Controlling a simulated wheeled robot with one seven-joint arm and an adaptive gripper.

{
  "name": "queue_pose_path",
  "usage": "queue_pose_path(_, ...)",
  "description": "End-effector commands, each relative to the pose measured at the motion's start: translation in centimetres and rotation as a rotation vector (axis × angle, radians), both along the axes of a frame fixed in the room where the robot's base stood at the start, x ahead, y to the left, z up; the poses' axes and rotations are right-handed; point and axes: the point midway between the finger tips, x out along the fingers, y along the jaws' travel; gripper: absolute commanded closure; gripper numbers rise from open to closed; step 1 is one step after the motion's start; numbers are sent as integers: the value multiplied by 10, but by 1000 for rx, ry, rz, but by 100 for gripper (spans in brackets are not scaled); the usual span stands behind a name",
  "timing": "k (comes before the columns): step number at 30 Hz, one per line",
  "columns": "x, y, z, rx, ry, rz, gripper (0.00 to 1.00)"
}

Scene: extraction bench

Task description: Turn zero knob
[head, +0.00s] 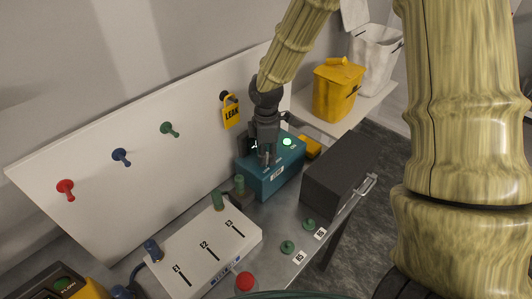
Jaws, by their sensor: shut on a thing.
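A teal instrument box (285,172) with a lit green light (287,142) on it stands on the bench near the back panel. My gripper (267,160) points down at the top of this box, left of the green light. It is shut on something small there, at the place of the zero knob. The knob itself is hidden by the fingers, so its angle cannot be told.
A dark grey box (338,170) stands right of the teal box. A yellow LEAK tag (231,112) hangs on the white panel (110,190) close behind my gripper. A white unit marked E1 to E3 (205,262) lies in front. A yellow bin (337,92) stands behind.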

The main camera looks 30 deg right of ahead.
Motion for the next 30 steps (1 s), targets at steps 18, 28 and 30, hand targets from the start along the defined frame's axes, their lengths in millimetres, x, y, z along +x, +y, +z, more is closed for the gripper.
queue_pose_path(18,1,0,0,0,-2,-54,95)
queue_pose_path(28,0,0,0,1,-1,-54,61)
queue_pose_path(30,0,0,1,1,-1,-54,61)
